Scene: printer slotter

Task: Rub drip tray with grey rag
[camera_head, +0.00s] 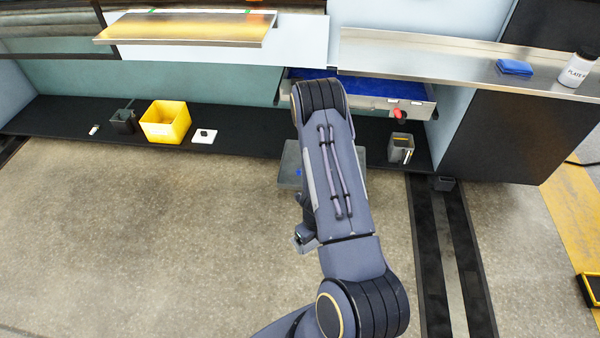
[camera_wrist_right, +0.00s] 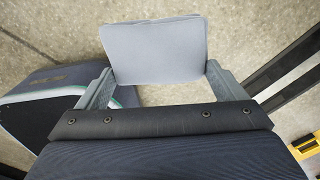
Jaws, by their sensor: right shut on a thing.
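The grey rag (camera_wrist_right: 158,40) is a flat, pale grey pad in the right wrist view. My right gripper (camera_wrist_right: 160,72) is shut on it, with a finger at each side of it, above the concrete floor. In the head view my right arm mostly hides this gripper, and only a small part shows at its left side (camera_head: 304,240). A flat grey tray (camera_head: 289,166) below the drawer, with a small blue spot, looks like the drip tray. My arm covers its middle, and the rag is apart from it. My left gripper is not in view.
Behind my arm is a drawer (camera_head: 417,106) with blue inside and a red knob (camera_head: 400,115). A blue cloth (camera_head: 514,67) and a white bottle (camera_head: 577,70) stand on the metal shelf at right. A yellow bin (camera_head: 166,121) is on the black ledge. The floor at left is clear.

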